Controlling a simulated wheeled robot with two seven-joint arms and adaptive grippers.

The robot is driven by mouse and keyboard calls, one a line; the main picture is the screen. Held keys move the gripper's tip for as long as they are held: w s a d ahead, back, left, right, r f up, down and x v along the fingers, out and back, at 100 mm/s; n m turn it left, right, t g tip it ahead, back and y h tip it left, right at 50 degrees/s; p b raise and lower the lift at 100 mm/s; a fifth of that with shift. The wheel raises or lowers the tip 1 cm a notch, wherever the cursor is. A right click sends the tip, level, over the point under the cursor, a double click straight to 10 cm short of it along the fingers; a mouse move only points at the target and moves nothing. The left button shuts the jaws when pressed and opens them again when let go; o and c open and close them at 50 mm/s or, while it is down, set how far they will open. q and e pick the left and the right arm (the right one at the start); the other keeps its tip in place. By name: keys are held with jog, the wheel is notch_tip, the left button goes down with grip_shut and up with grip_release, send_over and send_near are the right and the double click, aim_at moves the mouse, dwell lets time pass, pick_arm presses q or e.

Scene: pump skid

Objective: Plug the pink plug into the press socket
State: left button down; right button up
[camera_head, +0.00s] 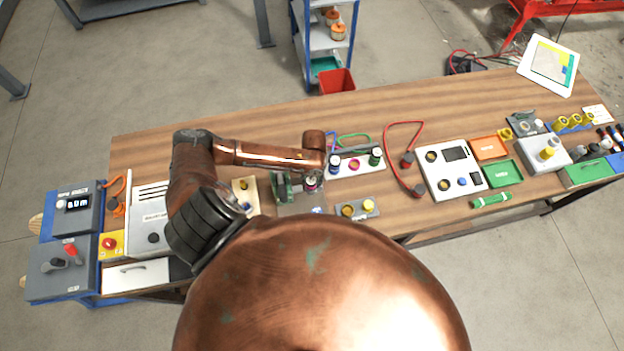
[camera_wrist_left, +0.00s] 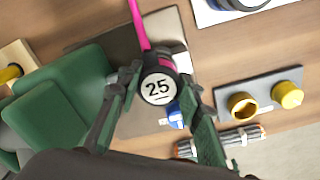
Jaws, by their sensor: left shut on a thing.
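My left gripper (camera_head: 312,174) is above a grey plate with a green machine (camera_head: 284,187), which I take for the press. In the left wrist view my left gripper (camera_wrist_left: 160,92) is shut on the pink plug (camera_wrist_left: 158,86), which has a round face marked 25 and a pink cable (camera_wrist_left: 137,22) running up. The green machine (camera_wrist_left: 62,95) stands at the left there, apart from the plug, with its grey plate (camera_wrist_left: 103,42) behind. I cannot make out the press socket, nor whether the plug touches anything below. My right gripper is not in view.
A white panel (camera_head: 346,170) behind holds a blue plug (camera_head: 334,163), a green plug (camera_head: 376,157) and a pink ring. A grey block (camera_head: 371,214) with yellow fittings stands front right. Bare wood (camera_head: 270,120) is free at the back.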

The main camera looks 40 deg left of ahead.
pick_arm(q)
jog(key=shift+f, duration=0.5)
jog(key=c, duration=1.3)
grip_release()
jog(key=shift+o, duration=0.2)
notch_tip(320, 180, up, 12)
jog(key=shift+d, duration=0.15)
jog(key=shift+w, duration=0.1)
